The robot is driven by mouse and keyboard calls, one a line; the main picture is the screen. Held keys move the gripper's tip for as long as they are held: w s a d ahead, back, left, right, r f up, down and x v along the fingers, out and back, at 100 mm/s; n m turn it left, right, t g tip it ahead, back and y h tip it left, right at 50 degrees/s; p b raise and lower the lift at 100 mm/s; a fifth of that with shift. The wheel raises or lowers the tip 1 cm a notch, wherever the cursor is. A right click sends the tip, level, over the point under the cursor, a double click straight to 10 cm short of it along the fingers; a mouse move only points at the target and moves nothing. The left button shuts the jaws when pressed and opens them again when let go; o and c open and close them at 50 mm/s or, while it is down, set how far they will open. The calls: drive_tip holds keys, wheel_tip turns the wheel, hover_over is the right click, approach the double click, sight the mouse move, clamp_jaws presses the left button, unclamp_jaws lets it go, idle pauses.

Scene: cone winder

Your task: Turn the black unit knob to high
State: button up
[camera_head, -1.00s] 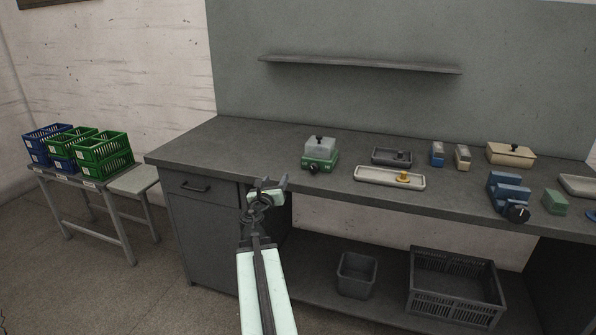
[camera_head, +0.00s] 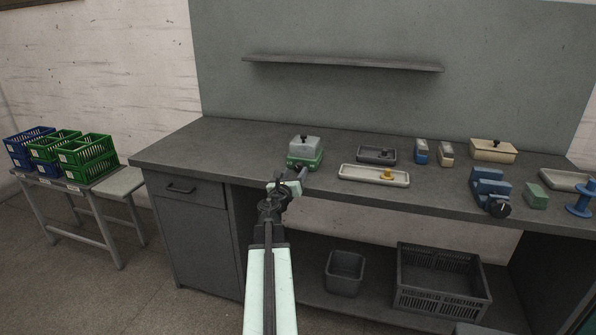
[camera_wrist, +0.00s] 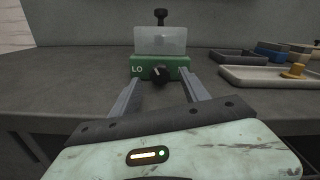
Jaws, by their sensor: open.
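A green unit (camera_head: 306,154) with a grey translucent box on top stands near the table's front edge. In the wrist view, the unit (camera_wrist: 176,64) carries a black knob (camera_wrist: 159,78) on its front face. A pale mark on the knob seems to point up and left, and the letters LO are printed to its left. My gripper (camera_wrist: 160,86) is open, one finger on each side below the knob; contact cannot be told. In the head view, my gripper (camera_head: 291,180) is just in front of the unit and hides its knob.
A blue unit (camera_head: 488,186) with another black knob (camera_head: 498,207) stands farther right. A pale tray (camera_head: 350,173) with a yellow spool and a dark tray (camera_head: 376,154) lie right of the green unit. The table's left part is clear. A shelf (camera_head: 340,63) hangs above.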

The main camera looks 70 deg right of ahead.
sight(299, 168)
drive_tip(key=d, duration=0.3)
drive_tip(key=shift+w+d, duration=0.15)
drive_tip(key=shift+d, duration=0.2)
drive_tip(key=shift+a, duration=0.1)
clamp_jaws()
drive_tip(key=shift+a+f, duration=0.1)
drive_tip(key=shift+m, duration=0.9)
drive_tip(key=m, duration=0.5)
drive_tip(key=shift+m, duration=0.4)
